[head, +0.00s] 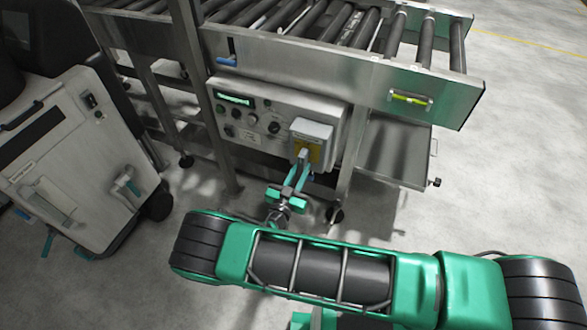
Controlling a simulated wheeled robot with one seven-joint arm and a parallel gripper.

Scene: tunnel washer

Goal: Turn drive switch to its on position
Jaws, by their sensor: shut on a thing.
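The drive switch (311,129) appears to be the grey box with a yellow plate at the right end of the control panel (255,117), under the roller conveyor. A small light handle (304,153) shows at the lower front of the yellow plate. My gripper (302,164) reaches up from below with its teal fingers shut on this handle. The fingertips hide part of the handle, and I cannot read any position marks on the switch. My green and black arm (330,270) crosses the front of the view.
The panel also carries a lit green display (233,99) and several knobs. Conveyor rollers (345,22) run above. A metal leg (200,90) stands left of the panel. A grey cabinet on wheels (75,160) is at the left. The floor at the right is clear.

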